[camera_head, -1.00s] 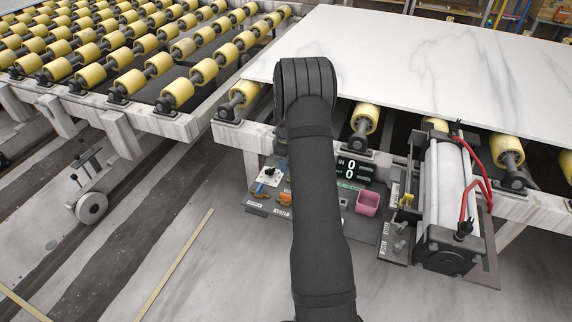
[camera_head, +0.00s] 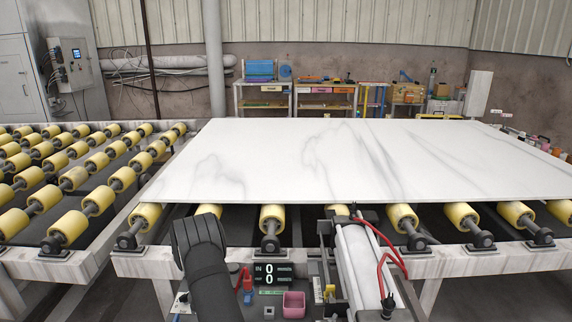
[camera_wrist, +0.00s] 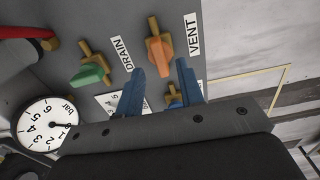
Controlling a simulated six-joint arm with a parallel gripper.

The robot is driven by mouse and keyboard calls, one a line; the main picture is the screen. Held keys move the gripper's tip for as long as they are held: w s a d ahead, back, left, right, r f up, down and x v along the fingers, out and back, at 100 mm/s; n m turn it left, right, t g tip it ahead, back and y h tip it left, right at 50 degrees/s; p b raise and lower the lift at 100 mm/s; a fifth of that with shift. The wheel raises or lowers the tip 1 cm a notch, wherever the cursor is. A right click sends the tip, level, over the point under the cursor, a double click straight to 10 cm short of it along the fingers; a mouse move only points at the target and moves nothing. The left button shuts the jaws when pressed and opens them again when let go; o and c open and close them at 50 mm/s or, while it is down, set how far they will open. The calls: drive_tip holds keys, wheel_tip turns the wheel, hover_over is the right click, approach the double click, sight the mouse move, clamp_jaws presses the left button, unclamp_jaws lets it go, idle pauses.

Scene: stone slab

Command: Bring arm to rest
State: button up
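My arm shows in the head view as a dark sleeve at the bottom left of centre, in front of the roller table's front rail; its gripper end is hidden there. In the wrist view my gripper (camera_wrist: 160,68) has two blue fingers spread apart with nothing held between them. The fingers point at a grey panel (camera_wrist: 75,65) with an orange-handled valve (camera_wrist: 160,51) labelled VENT and a green-handled valve (camera_wrist: 89,75) labelled DRAIN. I cannot tell whether the fingers touch anything.
A pressure gauge (camera_wrist: 46,125) sits left in the wrist view. A white marble slab (camera_head: 350,160) lies on yellow rollers.

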wheel_tip(320, 180, down, 3)
drive_tip(key=shift+f, duration=0.2)
drive_tip(key=shift+r, duration=0.1)
